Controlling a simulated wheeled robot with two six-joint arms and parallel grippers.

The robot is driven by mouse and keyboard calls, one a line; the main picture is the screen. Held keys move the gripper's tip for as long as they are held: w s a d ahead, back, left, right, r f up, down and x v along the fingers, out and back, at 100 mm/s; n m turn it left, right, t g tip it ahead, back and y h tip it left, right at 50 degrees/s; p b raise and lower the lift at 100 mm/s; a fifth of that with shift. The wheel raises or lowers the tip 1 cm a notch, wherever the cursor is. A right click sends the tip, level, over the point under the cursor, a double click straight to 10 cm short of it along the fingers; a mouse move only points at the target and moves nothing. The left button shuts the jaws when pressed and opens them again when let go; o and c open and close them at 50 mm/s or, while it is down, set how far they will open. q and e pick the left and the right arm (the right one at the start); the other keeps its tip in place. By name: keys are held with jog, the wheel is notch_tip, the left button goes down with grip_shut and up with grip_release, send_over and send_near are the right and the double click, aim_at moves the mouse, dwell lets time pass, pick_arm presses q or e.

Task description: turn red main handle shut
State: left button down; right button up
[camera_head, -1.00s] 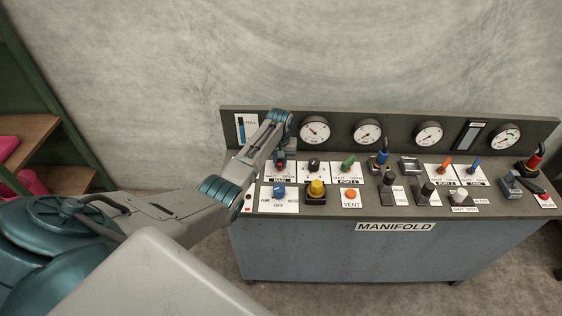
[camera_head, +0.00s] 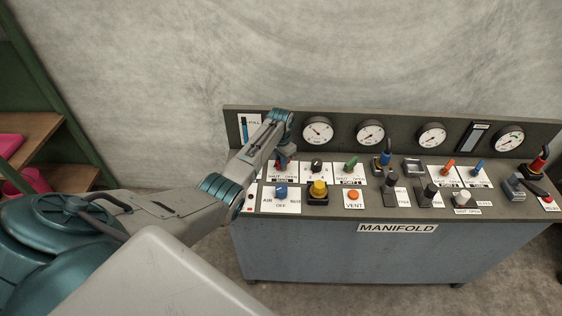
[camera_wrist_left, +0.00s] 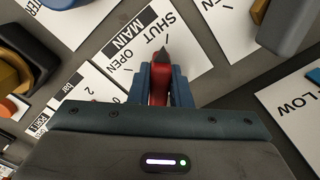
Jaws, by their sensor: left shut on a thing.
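The red main handle (camera_wrist_left: 158,86) sits between the two blue fingers of my left gripper (camera_wrist_left: 161,84) in the left wrist view. The fingers are closed on its sides. Its dark pointed tip reaches beyond the fingers onto the white MAIN plate (camera_wrist_left: 182,62), close to the printed SHUT; OPEN is printed to the left of the tip. In the head view my left gripper (camera_head: 283,158) reaches down over this plate (camera_head: 291,179), at the left end of the manifold panel. The handle is mostly hidden there. My right gripper is not in view.
Close by are a blue knob (camera_head: 281,191), a yellow button (camera_head: 318,189), a black knob (camera_head: 317,166) and a green handle (camera_head: 351,163). Gauges (camera_head: 371,133) line the back. A shelf (camera_head: 30,135) stands far left. The floor before the cabinet (camera_head: 340,252) is clear.

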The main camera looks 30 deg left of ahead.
pick_arm(q)
jog(key=shift+w+r, duration=0.15)
jog(key=shift+r, duration=0.05)
dwell(0.4)
jog(key=c, duration=1.3)
grip_release()
jog(key=shift+f, duration=0.1)
jog(key=shift+c, duration=0.2)
notch_tip(320, 180, up, 10)
jog(key=b, duration=0.3)
jog(key=shift+f, duration=0.15)
jog(key=shift+r, duration=0.55)
